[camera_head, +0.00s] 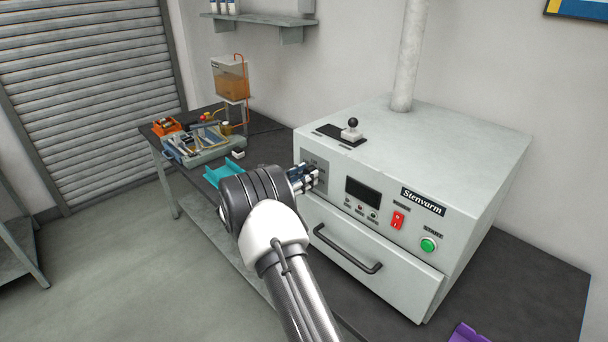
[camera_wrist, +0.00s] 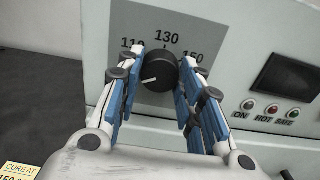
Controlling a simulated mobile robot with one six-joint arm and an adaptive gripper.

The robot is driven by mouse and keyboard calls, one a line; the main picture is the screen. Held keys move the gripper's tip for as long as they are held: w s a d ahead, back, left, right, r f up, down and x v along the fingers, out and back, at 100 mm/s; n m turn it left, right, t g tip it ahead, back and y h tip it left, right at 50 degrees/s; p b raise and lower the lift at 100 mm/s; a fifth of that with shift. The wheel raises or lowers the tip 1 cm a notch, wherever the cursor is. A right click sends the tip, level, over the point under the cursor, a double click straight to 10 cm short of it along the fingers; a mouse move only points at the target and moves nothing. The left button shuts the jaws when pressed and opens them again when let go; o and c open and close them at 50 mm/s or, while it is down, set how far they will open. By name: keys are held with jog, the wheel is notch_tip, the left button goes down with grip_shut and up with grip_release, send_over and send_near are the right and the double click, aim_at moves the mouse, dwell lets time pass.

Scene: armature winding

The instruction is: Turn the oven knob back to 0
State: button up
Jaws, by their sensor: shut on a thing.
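The oven (camera_head: 440,170) is a grey box with the name Stenvarm, standing on a dark table. Its black knob (camera_wrist: 159,70) shows in the wrist view, with a white pointer line aimed to the lower left. The dial marks 110, 130 and 150 are readable above it; the other marks, 0 among them, are hidden. My gripper (camera_wrist: 159,80) is shut on the knob, with one blue-padded finger on each side. In the head view my gripper (camera_head: 305,178) is at the oven's front left, and it and the arm hide the knob.
Right of the knob are a dark display (camera_head: 363,194), small lamps, a red switch (camera_head: 397,220) and a green start button (camera_head: 428,244). A drawer handle (camera_head: 345,252) sticks out below. A teal tray (camera_head: 222,172) and a tool tray (camera_head: 196,152) lie left of the oven.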

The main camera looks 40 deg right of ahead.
dwell(0.3)
jog(key=o, duration=1.1)
jog(key=a, duration=0.8)
jog(key=s+a, duration=0.1)
jog(key=a, duration=0.3)
